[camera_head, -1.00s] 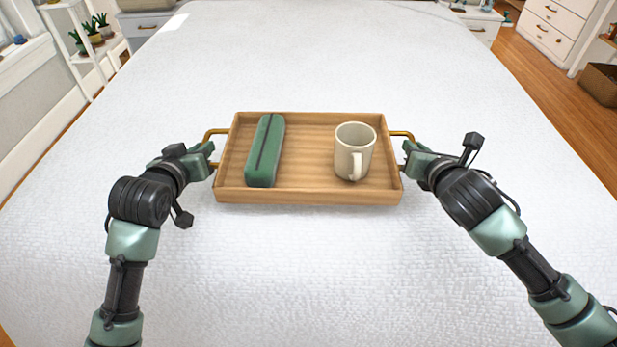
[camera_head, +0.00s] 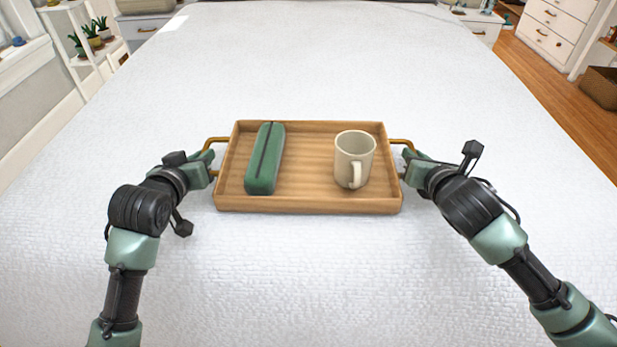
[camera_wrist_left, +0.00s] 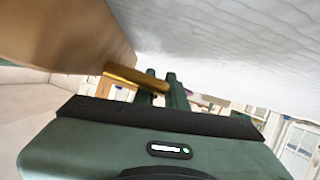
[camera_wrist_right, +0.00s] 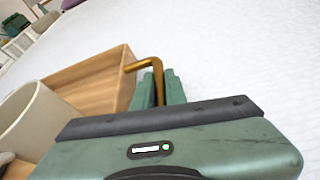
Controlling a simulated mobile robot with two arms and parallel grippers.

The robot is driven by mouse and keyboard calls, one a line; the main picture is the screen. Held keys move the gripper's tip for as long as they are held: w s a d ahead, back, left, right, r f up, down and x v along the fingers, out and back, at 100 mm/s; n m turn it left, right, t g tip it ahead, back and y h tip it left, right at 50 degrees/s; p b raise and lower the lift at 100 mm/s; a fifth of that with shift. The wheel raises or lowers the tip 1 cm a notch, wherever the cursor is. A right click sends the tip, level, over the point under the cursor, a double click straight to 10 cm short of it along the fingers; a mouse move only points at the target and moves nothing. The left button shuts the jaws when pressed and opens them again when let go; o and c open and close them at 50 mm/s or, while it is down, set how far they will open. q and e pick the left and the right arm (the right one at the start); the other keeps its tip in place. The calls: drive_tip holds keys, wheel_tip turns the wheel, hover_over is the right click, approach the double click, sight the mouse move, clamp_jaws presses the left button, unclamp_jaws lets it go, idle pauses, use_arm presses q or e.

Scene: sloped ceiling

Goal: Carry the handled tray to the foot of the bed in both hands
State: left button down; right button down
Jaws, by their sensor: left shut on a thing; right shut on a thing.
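The wooden tray (camera_head: 310,207) with brass handles is level over the white bed (camera_head: 330,270); I cannot tell whether it touches the cover. A green case (camera_head: 264,160) lies on its left part and a cream mug (camera_head: 354,160) stands upright on its right part. My left gripper (camera_head: 211,163) is shut on the left handle (camera_wrist_left: 137,78). My right gripper (camera_head: 405,162) is shut on the right handle (camera_wrist_right: 158,75). The mug also shows in the right wrist view (camera_wrist_right: 40,120). The fingertips are partly hidden behind the handles.
The bed cover is clear around the tray. Beyond the bed, a plant shelf (camera_head: 90,50) stands at the left and a white drawer unit (camera_head: 548,30) at the right. A brown box (camera_head: 600,87) sits on the wooden floor at the right.

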use_arm(q)
drive_tip(key=shift+a+f+b, duration=0.2)
drive_tip(key=shift+f+b, duration=0.25)
drive_tip(key=shift+f, duration=0.05)
use_arm(e)
drive_tip(key=shift+w+d+f, duration=0.1)
drive_tip(key=shift+d+f, duration=0.05)
drive_tip(key=shift+f, duration=0.4)
use_arm(q)
drive_tip(key=c, duration=1.7)
unclamp_jaws()
drive_tip(key=shift+f, duration=0.1)
drive_tip(key=shift+c, duration=0.2)
use_arm(e)
drive_tip(key=c, duration=1.7)
unclamp_jaws()
drive_tip(key=shift+f, duration=0.1)
drive_tip(key=shift+c, duration=0.2)
use_arm(q)
drive_tip(key=shift+o, duration=1.4)
use_arm(e)
drive_tip(key=shift+o, duration=1.4)
use_arm(q)
drive_tip(key=shift+d, duration=0.1)
drive_tip(key=shift+s, duration=0.1)
